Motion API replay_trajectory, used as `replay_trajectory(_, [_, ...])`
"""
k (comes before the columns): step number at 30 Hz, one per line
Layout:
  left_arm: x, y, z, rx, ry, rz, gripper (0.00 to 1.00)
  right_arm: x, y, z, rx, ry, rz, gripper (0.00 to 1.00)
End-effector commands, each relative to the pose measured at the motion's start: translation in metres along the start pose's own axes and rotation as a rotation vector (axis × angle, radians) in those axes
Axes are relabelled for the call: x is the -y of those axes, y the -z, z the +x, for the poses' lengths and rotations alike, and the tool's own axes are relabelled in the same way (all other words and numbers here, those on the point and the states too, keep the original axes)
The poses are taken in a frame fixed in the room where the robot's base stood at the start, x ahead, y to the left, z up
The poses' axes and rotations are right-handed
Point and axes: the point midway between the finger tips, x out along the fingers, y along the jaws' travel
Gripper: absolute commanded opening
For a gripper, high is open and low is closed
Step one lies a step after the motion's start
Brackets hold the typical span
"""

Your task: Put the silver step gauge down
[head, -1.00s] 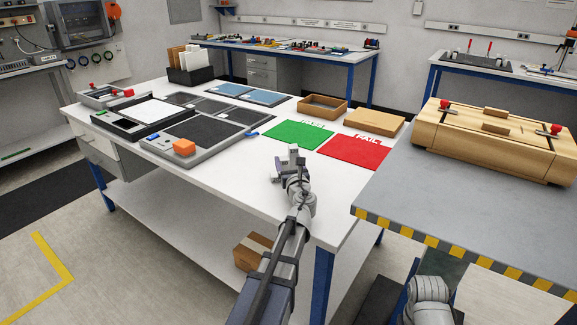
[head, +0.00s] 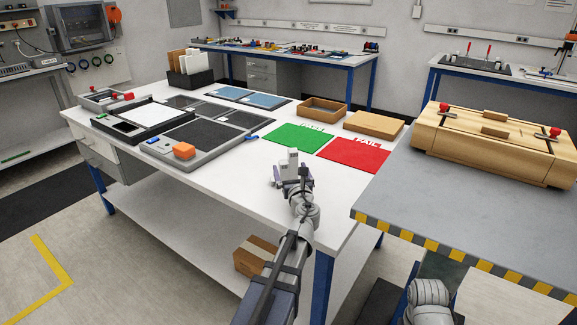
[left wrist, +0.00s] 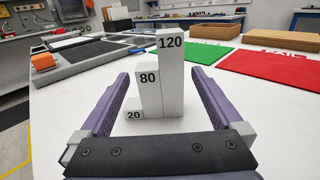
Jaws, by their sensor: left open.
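The silver step gauge (head: 292,158) stands upright on the white table near its front edge. In the left wrist view the step gauge (left wrist: 172,75) shows steps marked 20, 80 and 120, rising to the right. My left gripper (head: 291,177) is low over the table at the gauge. Its purple fingers (left wrist: 160,74) are open on either side of the gauge, with a visible gap on each side. The gauge's underside and back are hidden.
A green mat (head: 297,137) and a red mat (head: 354,154) lie beyond the gauge. A grey tray with dark foam (head: 205,133) and an orange block (head: 184,151) are to the left. A wooden tray (head: 322,110) stands at the back. White tabletop around the gauge is clear.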

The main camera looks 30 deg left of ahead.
Motion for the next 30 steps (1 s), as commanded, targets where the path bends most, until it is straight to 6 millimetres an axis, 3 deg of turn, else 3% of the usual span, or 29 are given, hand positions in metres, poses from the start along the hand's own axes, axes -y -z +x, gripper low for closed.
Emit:
replay_trajectory(1, [-0.002,0.0,-0.017,0.0,0.003,0.0,1.0,0.0,0.0,0.0,0.0,0.0,0.0,0.0])
replay_trajectory(3, [-0.002,0.0,-0.032,0.0,0.003,0.0,1.0,0.0,0.0,0.0,0.0,0.0,0.0,0.0])
replay_trajectory(12, [-0.001,0.0,-0.077,0.0,0.002,0.0,1.0,0.0,0.0,0.0,0.0,0.0,0.0,0.0])
replay_trajectory(18, [0.0,0.0,-0.087,0.0,0.0,0.0,1.0,0.0,0.0,0.0,0.0,0.0,0.0,0.0])
replay_trajectory(30, [0.0,0.0,-0.087,0.0,0.0,0.0,1.0,0.0,0.0,0.0,0.0,0.0,0.0,0.0])
